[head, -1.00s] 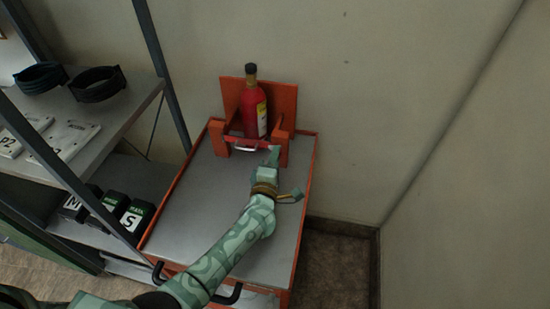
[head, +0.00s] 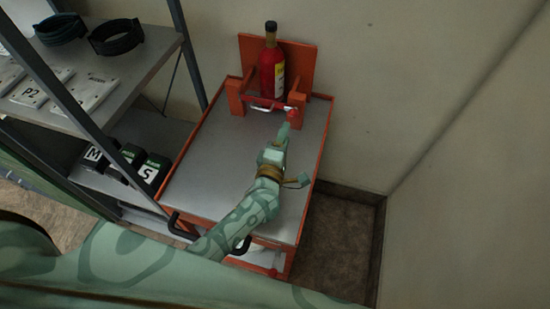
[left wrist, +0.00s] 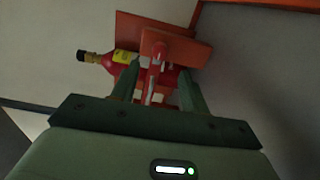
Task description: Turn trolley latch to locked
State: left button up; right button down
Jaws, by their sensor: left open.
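The red bottle-shaped cylinder (head: 271,75) stands upright in an orange holder (head: 304,62) at the back of the trolley (head: 215,150). The latch, a red bar (head: 258,101) with a pale handle-like piece, runs across the holder's front below the cylinder. Its right end is a red knob (head: 292,114). My left gripper (head: 287,127) is just in front of that knob, open. In the left wrist view, the two fingers (left wrist: 158,80) stand either side of a red latch part (left wrist: 153,83), with the cylinder (left wrist: 103,58) behind. Contact cannot be told. My right gripper is not in view.
A shelf rack (head: 130,68) with black rings (head: 116,37), white plates and dark labelled boxes (head: 150,172) stands close on the left. Walls are behind and to the right. The trolley's grey top is bare in front of the holder. A black handle (head: 181,225) is at its front.

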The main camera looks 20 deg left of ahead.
pick_arm(q)
jog(key=s, duration=0.9)
jog(key=shift+s+p, duration=0.35)
jog(key=shift+p, duration=0.05)
